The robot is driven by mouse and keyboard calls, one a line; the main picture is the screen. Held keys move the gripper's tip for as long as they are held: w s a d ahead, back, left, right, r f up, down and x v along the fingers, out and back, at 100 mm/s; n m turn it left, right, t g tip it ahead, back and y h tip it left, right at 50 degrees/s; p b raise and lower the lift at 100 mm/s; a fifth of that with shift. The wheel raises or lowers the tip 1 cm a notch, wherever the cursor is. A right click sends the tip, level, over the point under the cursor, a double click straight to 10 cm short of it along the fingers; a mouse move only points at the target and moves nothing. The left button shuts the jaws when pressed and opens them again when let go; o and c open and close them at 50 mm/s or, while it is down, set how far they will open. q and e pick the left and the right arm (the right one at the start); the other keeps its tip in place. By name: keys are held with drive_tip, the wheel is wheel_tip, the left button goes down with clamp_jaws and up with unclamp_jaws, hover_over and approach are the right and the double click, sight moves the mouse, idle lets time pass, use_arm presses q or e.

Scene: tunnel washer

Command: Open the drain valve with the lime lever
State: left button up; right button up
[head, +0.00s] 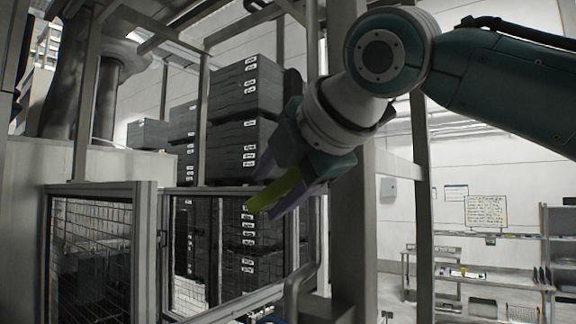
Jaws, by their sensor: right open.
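The lime lever (273,193) shows in the middle of the head view as a short, bright yellow-green bar, slanting down to the left. My right gripper (265,190) reaches in from the upper right, with its jaws open. Its two purple-grey fingers lie on either side of the lever in the picture, one above and one below. I cannot tell whether either finger touches it. The gripper's body hides the upper end of the lever, and I cannot make out the drain valve itself. My left gripper is not in view.
A grey post (350,235) stands close behind my right gripper. A bent pipe (300,289) rises below it. A mesh-panelled frame (145,240) fills the lower left, with stacked dark crates (244,90) behind. A metal shelf bench (480,281) stands far right.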

drive_tip(key=v, duration=0.6)
drive_tip(key=shift+c, duration=0.2)
